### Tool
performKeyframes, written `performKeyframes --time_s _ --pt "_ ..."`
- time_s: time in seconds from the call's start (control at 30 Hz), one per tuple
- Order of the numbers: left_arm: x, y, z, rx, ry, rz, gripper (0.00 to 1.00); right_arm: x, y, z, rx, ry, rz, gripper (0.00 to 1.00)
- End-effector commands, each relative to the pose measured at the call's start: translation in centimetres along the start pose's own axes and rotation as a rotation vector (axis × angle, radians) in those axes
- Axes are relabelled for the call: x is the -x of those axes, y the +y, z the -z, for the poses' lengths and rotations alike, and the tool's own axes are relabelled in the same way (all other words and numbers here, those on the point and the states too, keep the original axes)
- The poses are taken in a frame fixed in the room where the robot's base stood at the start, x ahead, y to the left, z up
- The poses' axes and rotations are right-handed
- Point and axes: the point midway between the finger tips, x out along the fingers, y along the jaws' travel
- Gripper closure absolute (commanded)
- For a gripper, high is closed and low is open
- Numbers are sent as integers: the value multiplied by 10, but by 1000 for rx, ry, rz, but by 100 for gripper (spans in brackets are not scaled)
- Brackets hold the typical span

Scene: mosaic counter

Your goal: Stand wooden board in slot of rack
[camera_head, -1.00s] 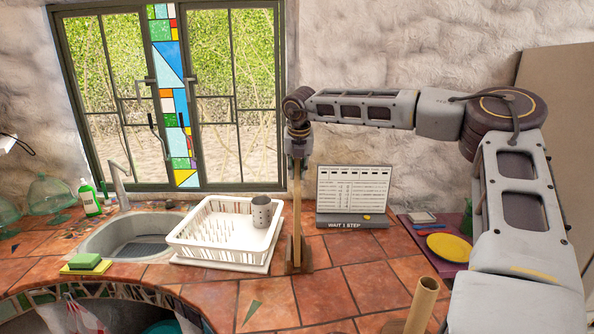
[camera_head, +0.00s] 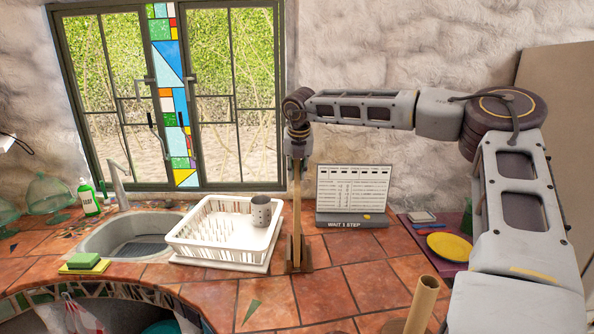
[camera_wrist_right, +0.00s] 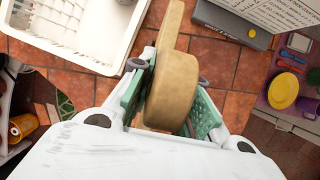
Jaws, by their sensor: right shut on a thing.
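The wooden board (camera_head: 297,205) stands upright, seen almost edge-on in the head view. My right gripper (camera_head: 299,150) is shut on its upper end. In the right wrist view the tan board (camera_wrist_right: 172,90) sits between the green finger pads of the gripper (camera_wrist_right: 168,100). A small brown wooden rack (camera_head: 305,258) stands on the counter around the board's lower end. The board's foot appears to be between the rack's sides, but I cannot tell whether it rests on the bottom of the slot. My left gripper is not in view.
A white dish rack (camera_head: 190,250) with a grey mug (camera_head: 261,212) stands left of the board, beside the sink (camera_head: 125,238). A sign panel (camera_head: 352,195) stands behind right. A yellow plate (camera_head: 450,246) and a wooden cylinder (camera_head: 422,305) are at right. Tiles in front are mostly clear.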

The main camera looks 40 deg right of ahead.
Motion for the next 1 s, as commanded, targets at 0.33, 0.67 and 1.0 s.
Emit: performKeyframes --time_s 0.33,0.67,1.0 --pt "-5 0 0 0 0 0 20 -3 0 1 0 -4 -2 100" --pt "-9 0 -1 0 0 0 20 -7 0 3 0 -4 -2 100" --pt "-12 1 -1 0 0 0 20 -11 0 4 0 -4 -2 100"
